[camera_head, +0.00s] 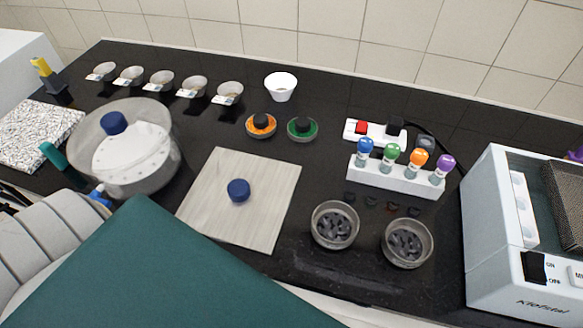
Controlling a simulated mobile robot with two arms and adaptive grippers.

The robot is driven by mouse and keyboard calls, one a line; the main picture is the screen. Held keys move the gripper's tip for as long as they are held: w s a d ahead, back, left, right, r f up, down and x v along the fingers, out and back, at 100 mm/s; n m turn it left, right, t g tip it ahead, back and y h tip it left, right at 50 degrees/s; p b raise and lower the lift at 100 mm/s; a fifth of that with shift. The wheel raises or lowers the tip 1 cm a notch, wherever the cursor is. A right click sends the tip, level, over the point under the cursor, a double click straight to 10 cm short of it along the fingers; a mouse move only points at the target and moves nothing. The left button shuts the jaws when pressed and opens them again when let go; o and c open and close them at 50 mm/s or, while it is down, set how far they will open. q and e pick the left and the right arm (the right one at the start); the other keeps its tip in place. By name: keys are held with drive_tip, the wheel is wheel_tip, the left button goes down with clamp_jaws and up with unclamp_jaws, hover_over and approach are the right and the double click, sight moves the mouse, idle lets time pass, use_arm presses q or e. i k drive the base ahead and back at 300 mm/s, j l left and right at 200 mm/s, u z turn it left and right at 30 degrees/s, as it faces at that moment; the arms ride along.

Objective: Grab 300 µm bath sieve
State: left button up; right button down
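Several small cup-shaped sieves with pale tags stand in a row along the back left of the black counter. From left to right I see a first (101,71), a second (129,75), a third (161,80), a fourth (194,86) and a fifth sieve (229,93). The tag print is too small to read, so I cannot tell which one is 300 µm. All stand upright and apart, with nothing holding them. Neither of my grippers can be made out. A large part of my own body covers the lower left.
A large clear round vessel (167,165) with a blue knob and a pale board (265,205) with a blue knob stand in front. Two dark-filled bowls (334,225) (408,243), a bottle rack (396,178), a white cup (281,87) and a machine (500,230) are right.

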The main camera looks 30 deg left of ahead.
sight(335, 225)
drive_tip(key=u, duration=0.5)
drive_tip(key=k+l+u, duration=0.3)
drive_tip(key=l, duration=0.15)
drive_tip(key=k+l+u, duration=0.3)
drive_tip(key=k+l, duration=0.05)
drive_tip(key=k, duration=0.05)
